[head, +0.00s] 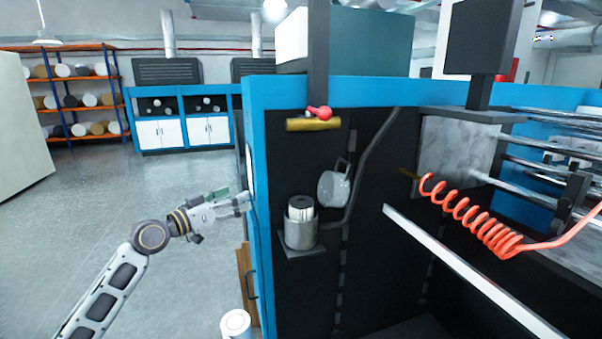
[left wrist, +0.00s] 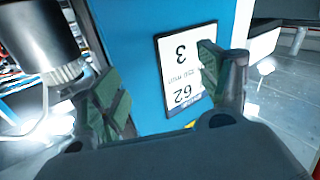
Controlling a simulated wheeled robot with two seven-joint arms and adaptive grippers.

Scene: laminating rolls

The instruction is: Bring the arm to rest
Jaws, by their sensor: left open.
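My left arm (head: 116,283) comes in from the lower left of the head view. Its gripper (head: 247,200) is close to the left edge of the blue machine frame (head: 262,150). In the left wrist view the two green-padded fingers (left wrist: 160,95) are apart, with nothing held between them. Beyond them is a blue panel (left wrist: 130,60) with a white label (left wrist: 185,65) reading upside down. I cannot tell whether a finger touches the panel. My right gripper is not in view.
The machine has a cup holder (head: 300,232) with a dark-topped cylinder, a red-knobbed valve (head: 318,113) and a coiled orange hose (head: 478,222). A white roll (head: 235,324) stands at the bottom. Shelves of rolls (head: 75,95) stand at the back left. The grey floor (head: 110,190) between is clear.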

